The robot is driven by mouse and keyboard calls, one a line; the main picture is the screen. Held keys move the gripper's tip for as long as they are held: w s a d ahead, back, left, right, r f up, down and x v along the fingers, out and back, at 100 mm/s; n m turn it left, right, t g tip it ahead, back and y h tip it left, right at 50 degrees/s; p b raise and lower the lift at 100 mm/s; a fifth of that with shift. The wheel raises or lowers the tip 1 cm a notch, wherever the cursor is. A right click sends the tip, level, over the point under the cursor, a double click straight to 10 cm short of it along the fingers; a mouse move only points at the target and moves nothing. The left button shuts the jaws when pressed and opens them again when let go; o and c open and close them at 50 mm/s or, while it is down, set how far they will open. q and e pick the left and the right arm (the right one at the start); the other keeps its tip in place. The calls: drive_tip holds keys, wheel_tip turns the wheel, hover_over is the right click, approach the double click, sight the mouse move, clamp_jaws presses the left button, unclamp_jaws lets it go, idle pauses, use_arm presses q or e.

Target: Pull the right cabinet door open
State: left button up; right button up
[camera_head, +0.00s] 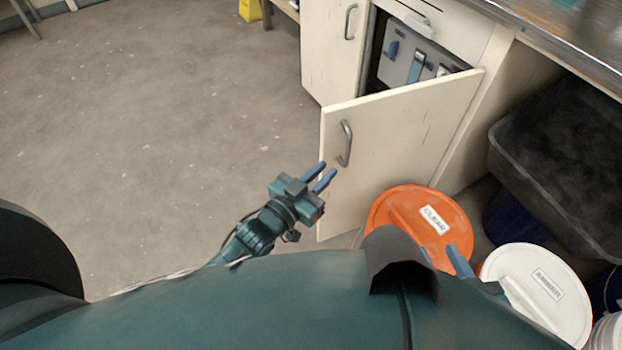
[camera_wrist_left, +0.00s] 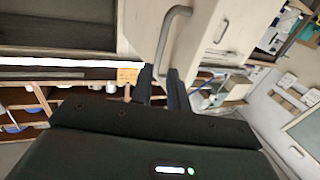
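The right cabinet door (camera_head: 400,130) is cream and stands swung out wide, with its outer face toward me. Its grey bar handle (camera_head: 345,143) is near its free edge. My left gripper (camera_head: 325,172) is just left of and below the handle, its blue fingers parted with nothing visible between them. In the left wrist view a curved handle (camera_wrist_left: 171,42) on a pale panel is just past the fingertips (camera_wrist_left: 159,76); I cannot tell whether they touch. My right gripper (camera_head: 445,256) shows only its two parted blue fingertips over the buckets; my body hides the rest.
The left cabinet door (camera_head: 328,50) is shut. The opening holds a grey panel (camera_head: 412,62) with blue items. An orange-lidded bucket (camera_head: 395,208) stands below the open door, with a white-lidded bucket (camera_head: 530,280) and dark bin (camera_head: 565,150) to the right. Floor (camera_head: 150,110) at left is clear.

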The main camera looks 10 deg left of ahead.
use_arm(q)
drive_tip(key=v, duration=0.3)
drive_tip(key=shift+s+a, duration=0.2)
drive_tip(key=shift+s, duration=0.2)
